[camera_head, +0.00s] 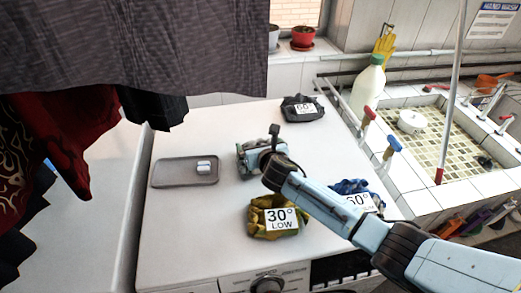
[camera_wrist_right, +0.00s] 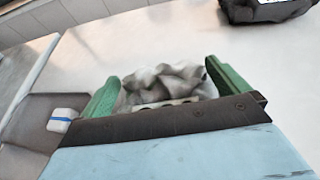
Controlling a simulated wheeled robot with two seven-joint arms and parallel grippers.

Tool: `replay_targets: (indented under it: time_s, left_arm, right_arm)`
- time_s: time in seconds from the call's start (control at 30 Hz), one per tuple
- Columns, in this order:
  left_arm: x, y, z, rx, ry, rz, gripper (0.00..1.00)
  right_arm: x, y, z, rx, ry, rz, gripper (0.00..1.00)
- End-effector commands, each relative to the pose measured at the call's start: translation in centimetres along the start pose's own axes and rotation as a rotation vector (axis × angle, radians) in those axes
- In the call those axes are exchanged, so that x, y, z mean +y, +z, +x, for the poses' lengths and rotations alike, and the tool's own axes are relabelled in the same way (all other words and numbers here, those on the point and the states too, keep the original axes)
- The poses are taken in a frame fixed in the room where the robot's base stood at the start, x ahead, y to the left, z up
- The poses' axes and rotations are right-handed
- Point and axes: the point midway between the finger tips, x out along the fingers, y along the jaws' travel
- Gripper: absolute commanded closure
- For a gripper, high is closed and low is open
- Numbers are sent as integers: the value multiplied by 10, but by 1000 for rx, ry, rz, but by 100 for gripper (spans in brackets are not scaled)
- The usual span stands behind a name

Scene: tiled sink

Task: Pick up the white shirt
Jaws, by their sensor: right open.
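A crumpled whitish cloth, which looks like the white shirt (camera_wrist_right: 168,78), lies between the two green fingers of my right gripper (camera_wrist_right: 166,88) in the right wrist view. The fingers stand apart, one on each side of it. Its near part is hidden by the gripper's body. My left gripper is not in view.
A grey tray (camera_head: 168,173) with a small white block (camera_head: 204,168) is left of the gripper. Yellow (camera_head: 262,224), blue (camera_head: 349,187) and dark (camera_head: 313,110) cloths with labels lie around on the white top (camera_head: 215,245). Dark clothes (camera_head: 60,130) hang at upper left.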

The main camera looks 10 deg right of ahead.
Motion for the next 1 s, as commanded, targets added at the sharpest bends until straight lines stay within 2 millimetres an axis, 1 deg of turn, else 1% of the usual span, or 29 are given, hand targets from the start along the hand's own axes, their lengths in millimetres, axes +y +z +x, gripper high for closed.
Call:
replay_targets:
  time_s: [0.23, 0.27, 0.6, 0.67, 0.87, 0.93, 1.0]
  left_arm:
    - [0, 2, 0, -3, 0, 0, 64]
    - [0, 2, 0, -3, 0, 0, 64]
    - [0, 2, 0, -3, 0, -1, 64]
    - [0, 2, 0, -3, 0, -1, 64]
    - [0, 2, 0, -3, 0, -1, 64]
    - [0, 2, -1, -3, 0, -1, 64]
    - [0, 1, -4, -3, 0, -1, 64]
  right_arm:
    - [0, 1, 1, -1, 0, 0, 0]
    - [0, 1, 1, -1, 0, 0, 3]
    - [0, 0, 1, 0, 0, 1, 47]
    - [0, 1, 1, -1, 0, 1, 53]
    - [0, 1, 1, 0, 0, 2, 53]
    - [0, 5, -1, -1, 0, 1, 53]
    - [-1, 14, -4, -4, -1, 1, 53]
